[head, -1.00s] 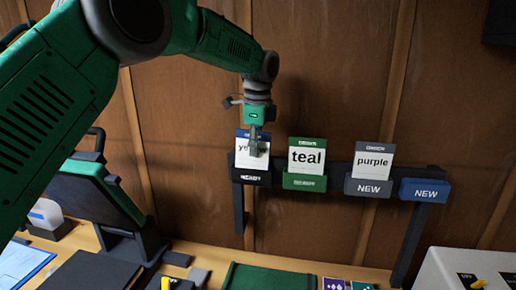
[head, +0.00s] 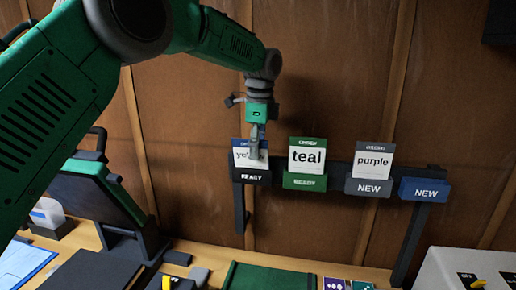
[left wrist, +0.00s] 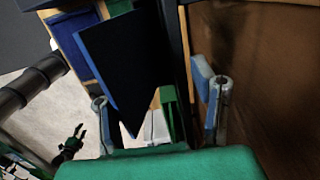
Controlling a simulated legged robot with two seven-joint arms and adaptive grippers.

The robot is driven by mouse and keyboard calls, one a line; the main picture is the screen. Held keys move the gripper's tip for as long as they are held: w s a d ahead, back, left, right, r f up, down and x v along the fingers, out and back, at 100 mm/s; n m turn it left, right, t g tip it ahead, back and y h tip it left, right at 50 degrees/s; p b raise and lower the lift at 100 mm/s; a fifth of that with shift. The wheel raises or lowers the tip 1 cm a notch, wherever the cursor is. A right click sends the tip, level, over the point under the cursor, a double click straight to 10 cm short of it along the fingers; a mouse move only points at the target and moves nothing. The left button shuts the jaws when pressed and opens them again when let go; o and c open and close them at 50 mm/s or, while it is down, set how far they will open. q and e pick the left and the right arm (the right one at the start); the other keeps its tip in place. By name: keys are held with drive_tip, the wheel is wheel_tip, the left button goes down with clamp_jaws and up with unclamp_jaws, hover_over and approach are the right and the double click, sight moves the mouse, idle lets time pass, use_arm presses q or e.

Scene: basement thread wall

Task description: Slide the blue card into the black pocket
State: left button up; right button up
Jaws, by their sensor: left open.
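A card with a blue top band and the word "yellow" on white (head: 243,155) stands upright in the black pocket (head: 257,177), marked "READY", at the left end of the wall rail. The pocket hides its lower part. My left gripper (head: 254,153) is in front of the card, pointing down and covering part of its word. In the left wrist view its two fingers (left wrist: 160,108) stand apart, with a dark blue panel (left wrist: 120,65) behind the near finger; I cannot tell if it is the card. A small dark claw-like shape (left wrist: 70,145) may be my right gripper.
To the right on the rail are a green pocket (head: 304,181) with a teal card (head: 307,155), a grey pocket (head: 369,187) with a purple card (head: 374,160), and a blue pocket (head: 424,189) with no card showing. A desk with a green mat (head: 265,277) lies below.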

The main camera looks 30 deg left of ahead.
use_arm(q)
drive_tip(key=shift+d+r, duration=0.1)
drive_tip(key=shift+r, duration=0.6)
wheel_tip(320, 180, up, 6)
drive_tip(key=shift+a+r, duration=0.2)
drive_tip(key=shift+r, duration=0.05)
idle(0.5)
drive_tip(key=o, duration=0.6)
drive_tip(key=shift+c, duration=0.2)
